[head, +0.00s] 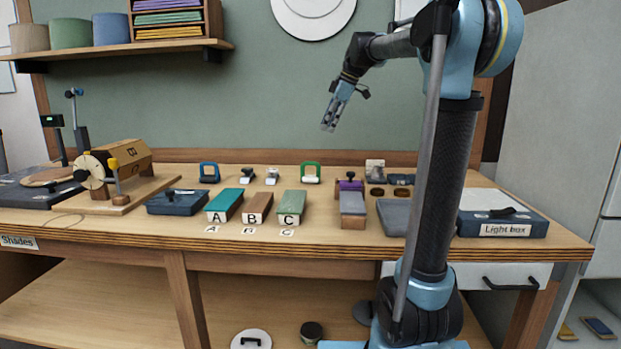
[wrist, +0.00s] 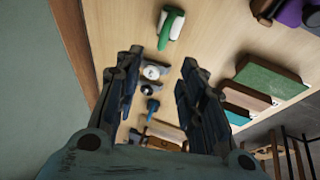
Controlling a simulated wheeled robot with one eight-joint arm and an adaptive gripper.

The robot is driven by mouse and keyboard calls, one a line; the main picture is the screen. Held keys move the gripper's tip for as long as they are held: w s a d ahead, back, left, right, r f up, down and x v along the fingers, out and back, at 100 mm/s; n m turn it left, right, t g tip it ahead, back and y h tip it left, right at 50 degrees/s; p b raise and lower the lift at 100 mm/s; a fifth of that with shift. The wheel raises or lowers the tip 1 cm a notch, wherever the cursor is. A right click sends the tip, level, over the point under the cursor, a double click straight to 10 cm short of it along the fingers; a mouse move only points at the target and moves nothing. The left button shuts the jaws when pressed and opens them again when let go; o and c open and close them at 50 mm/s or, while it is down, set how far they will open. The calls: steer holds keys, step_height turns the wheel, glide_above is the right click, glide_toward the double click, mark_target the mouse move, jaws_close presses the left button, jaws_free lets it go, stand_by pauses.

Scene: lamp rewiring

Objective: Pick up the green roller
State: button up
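The green roller (head: 311,172) lies toward the back of the workbench, behind the block marked C. It also shows near the top of the wrist view (wrist: 170,28), with a green frame and a white part. My gripper (head: 328,127) is raised well above the bench, over its back part and a little right of the roller. In the wrist view the fingers (wrist: 160,65) are spread apart with nothing between them. The roller lies beyond the fingertips, apart from them.
A blue roller (head: 209,173) and two small white-and-dark items (head: 272,176) lie left of the green roller. Blocks marked A (head: 224,205), B (head: 257,208) and C (head: 291,207) stand in front. A purple-topped item (head: 350,183) stands to its right. The wall is close behind.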

glide_above(317, 163)
step_height(317, 163, down, 10)
steer(key=shift+r, duration=0.1)
steer(key=shift+s+x, duration=0.1)
steer(key=shift+x, duration=1.35)
steer(key=shift+s+x, duration=0.15)
steer(key=shift+x, duration=1.25)
jaws_close()
